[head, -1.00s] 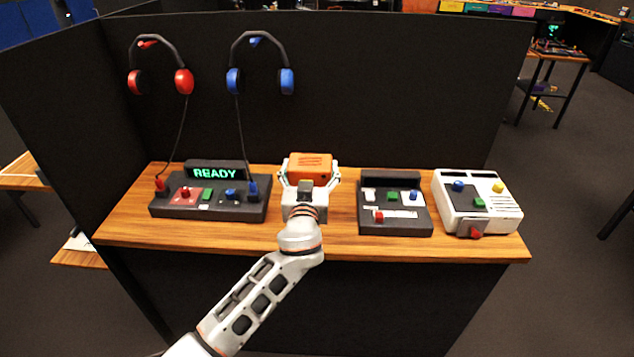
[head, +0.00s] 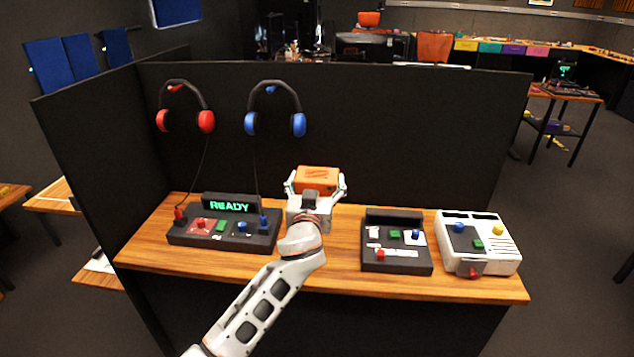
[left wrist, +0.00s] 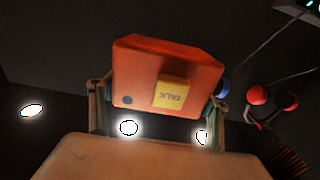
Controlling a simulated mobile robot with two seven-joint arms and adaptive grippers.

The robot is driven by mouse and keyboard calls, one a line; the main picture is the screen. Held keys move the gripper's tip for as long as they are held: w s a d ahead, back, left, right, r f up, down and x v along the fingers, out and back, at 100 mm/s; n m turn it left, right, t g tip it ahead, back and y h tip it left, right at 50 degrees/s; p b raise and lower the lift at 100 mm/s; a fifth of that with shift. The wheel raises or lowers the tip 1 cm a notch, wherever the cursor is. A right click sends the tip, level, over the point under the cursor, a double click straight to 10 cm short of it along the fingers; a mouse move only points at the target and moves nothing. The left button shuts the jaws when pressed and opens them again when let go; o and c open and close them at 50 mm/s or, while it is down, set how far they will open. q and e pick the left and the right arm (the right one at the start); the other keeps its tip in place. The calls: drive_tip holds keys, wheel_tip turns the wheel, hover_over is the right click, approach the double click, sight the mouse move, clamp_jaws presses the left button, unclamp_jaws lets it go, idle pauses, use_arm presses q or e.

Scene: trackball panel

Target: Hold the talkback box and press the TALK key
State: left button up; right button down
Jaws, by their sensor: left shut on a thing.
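The talkback box is an orange box (head: 317,176) held between the fingers of my left gripper (head: 316,187), which is shut on it. In the head view the box is in front of the black partition, and it looks raised above the wooden desk. In the left wrist view the orange box (left wrist: 148,75) sits between the two fingers, slightly tilted. The yellow TALK key (left wrist: 172,93) faces that camera, its lettering upside down. A dark round spot is on the same face. My right gripper is not in view.
The wooden desk (head: 335,262) bears a black READY panel (head: 180,237) at left, a second black panel (head: 397,262) and a white panel (head: 483,255) at right. Red (head: 207,121) and blue (head: 299,124) headsets hang on the black partition (head: 400,130). Bare desk lies between the black panels.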

use_arm(q)
drive_tip(key=shift+f+b, duration=0.45)
drive_tip(key=shift+b, duration=0.1)
drive_tip(key=shift+f+b, duration=1.3)
drive_tip(key=shift+f, duration=0.25)
drive_tip(key=shift+s+f+b, duration=0.15)
drive_tip(key=shift+f+b, duration=5.3)
drive_tip(key=shift+f, duration=0.7)
drive_tip(key=shift+f+b, duration=0.7)
drive_tip(key=shift+f, duration=0.2)
drive_tip(key=shift+d+f+b, duration=0.1)
drive_tip(key=shift+f+b, duration=0.45)
drive_tip(key=shift+f, duration=0.1)
drive_tip(key=shift+d+r, duration=0.1)
drive_tip(key=shift+r, duration=0.1)
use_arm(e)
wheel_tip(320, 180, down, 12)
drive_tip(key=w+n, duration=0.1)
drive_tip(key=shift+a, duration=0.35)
